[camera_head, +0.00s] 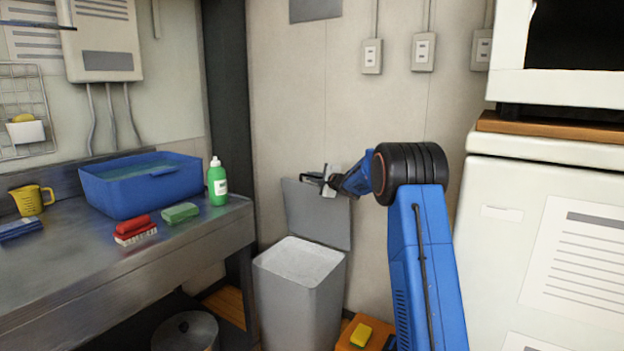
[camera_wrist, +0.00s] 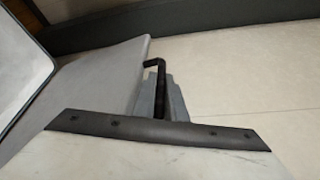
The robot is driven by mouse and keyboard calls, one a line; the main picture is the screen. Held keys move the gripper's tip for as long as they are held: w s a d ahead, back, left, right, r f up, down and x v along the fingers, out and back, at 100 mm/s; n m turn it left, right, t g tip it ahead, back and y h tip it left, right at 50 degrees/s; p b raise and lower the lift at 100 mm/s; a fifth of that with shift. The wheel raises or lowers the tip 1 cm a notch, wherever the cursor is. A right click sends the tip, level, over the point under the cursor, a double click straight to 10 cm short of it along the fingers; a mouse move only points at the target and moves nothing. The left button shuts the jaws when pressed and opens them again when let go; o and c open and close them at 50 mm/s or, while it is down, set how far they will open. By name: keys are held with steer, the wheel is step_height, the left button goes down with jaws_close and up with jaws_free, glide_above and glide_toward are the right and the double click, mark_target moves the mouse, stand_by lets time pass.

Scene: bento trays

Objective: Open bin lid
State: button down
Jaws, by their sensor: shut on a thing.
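The grey bin (camera_head: 300,310) stands on the floor against the wall, with a pale liner showing inside its open top. Its grey lid (camera_head: 318,217) is raised nearly upright at the back of the bin. It also fills part of the left side in the wrist view (camera_wrist: 95,80). My gripper (camera_head: 326,182) is at the lid's upper edge. In the wrist view my gripper's grey fingers (camera_wrist: 163,98) are closed around a black bent handle (camera_wrist: 154,64) at the lid's edge. Part of the handle is hidden between the fingers.
A metal counter (camera_head: 190,235) on the left holds a blue basin (camera_head: 140,190), a green bottle (camera_head: 217,183), sponges and a brush. A white cabinet (camera_head: 540,230) stands close at right. A yellow sponge (camera_head: 360,335) lies low beside the bin.

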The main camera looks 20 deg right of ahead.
steer(key=c, duration=1.8)
jaws_free()
steer(key=shift+f, duration=0.1)
steer(key=shift+v, duration=3.8)
